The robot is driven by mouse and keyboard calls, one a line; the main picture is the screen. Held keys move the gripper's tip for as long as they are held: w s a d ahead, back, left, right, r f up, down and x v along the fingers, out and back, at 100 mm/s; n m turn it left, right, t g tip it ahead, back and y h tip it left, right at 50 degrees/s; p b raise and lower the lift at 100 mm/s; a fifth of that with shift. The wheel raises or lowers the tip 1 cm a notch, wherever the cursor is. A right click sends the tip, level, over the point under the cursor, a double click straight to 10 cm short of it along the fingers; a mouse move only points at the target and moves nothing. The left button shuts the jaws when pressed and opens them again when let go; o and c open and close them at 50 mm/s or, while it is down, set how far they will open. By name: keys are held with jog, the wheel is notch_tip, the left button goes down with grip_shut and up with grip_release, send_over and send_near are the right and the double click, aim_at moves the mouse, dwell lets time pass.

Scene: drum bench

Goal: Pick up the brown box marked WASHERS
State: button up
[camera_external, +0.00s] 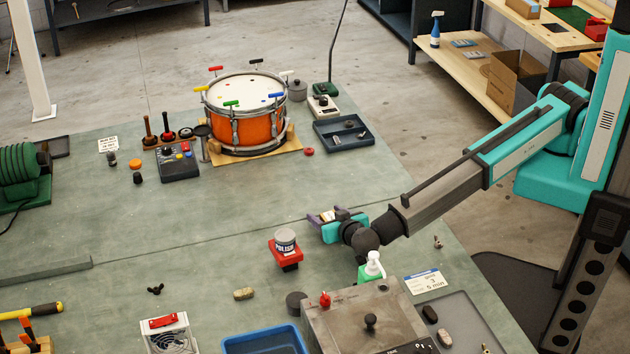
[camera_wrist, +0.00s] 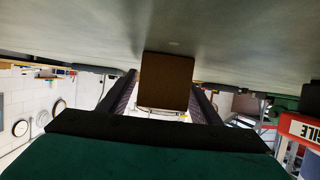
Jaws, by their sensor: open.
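A plain brown box (camera_wrist: 166,82) stands in the middle of the wrist view, upside down there, between the two fingers of my gripper (camera_wrist: 163,90). No lettering shows on the face I see, so I cannot read WASHERS on it. In the external view my gripper (camera_external: 328,217) is low over the green bench, its fingers apart. A small brownish and pale thing (camera_external: 327,215) shows between them, largely hidden by the fingers. I cannot tell whether either finger touches the box.
A POLISH tin (camera_external: 285,241) on a red stand (camera_external: 285,256) is left of and nearer than my gripper. A green-and-white bottle (camera_external: 372,266) and a grey metal unit (camera_external: 365,318) stand near my wrist. An orange drum (camera_external: 247,125) is farther back. Bare bench lies left of the gripper.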

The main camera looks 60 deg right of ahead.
jog(key=shift+c, duration=0.2)
dwell(0.3)
jog(key=c, duration=1.1)
jog(key=shift+r, duration=0.1)
jog(key=shift+c, duration=0.2)
jog(key=shift+r+b, duration=0.6)
jog(key=shift+r, duration=0.05)
jog(key=shift+r+b, duration=0.6)
jog(key=shift+r, duration=0.3)
jog(key=s+d+b, duration=0.1)
jog(key=s+d, duration=0.2)
jog(key=s, duration=0.1)
jog(key=s+d+r+b, duration=0.1)
jog(key=s+d+b, duration=0.1)
jog(key=s+d, duration=0.1)
jog(key=s+d+b, duration=0.2)
jog(key=s+d, duration=0.1)
jog(key=s, duration=0.3)
jog(key=shift+d+r, duration=0.3)
jog(key=shift+r, duration=0.05)
jog(key=shift+w, duration=0.1)
